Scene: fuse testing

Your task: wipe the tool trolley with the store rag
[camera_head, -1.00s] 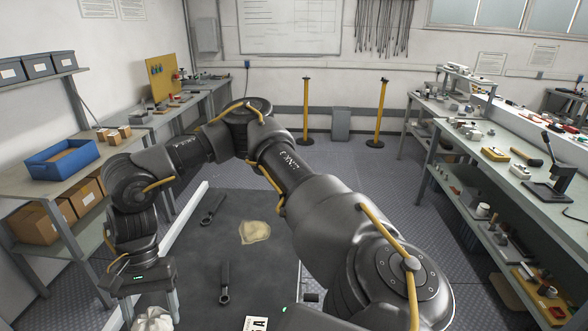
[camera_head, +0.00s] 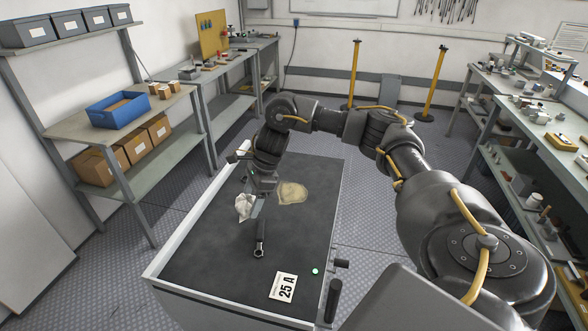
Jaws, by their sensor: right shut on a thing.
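The tool trolley (camera_head: 205,265) stands in the middle, its dark top edged by a pale rim. A tan patch (camera_head: 292,192) lies on its top, right of my right gripper. My right gripper (camera_head: 252,197) points down over the trolley's left-middle part, shut on the crumpled white rag (camera_head: 244,207). The rag is at or just above the top; I cannot tell whether it touches. My right arm reaches in from the right and crosses the far end of the trolley. My left gripper is not in view.
A dark wrench (camera_head: 260,243) lies on the trolley in front of the rag. A shelf with a blue bin (camera_head: 118,108) stands left, a workbench (camera_head: 560,145) right. The trolley's near left area is clear.

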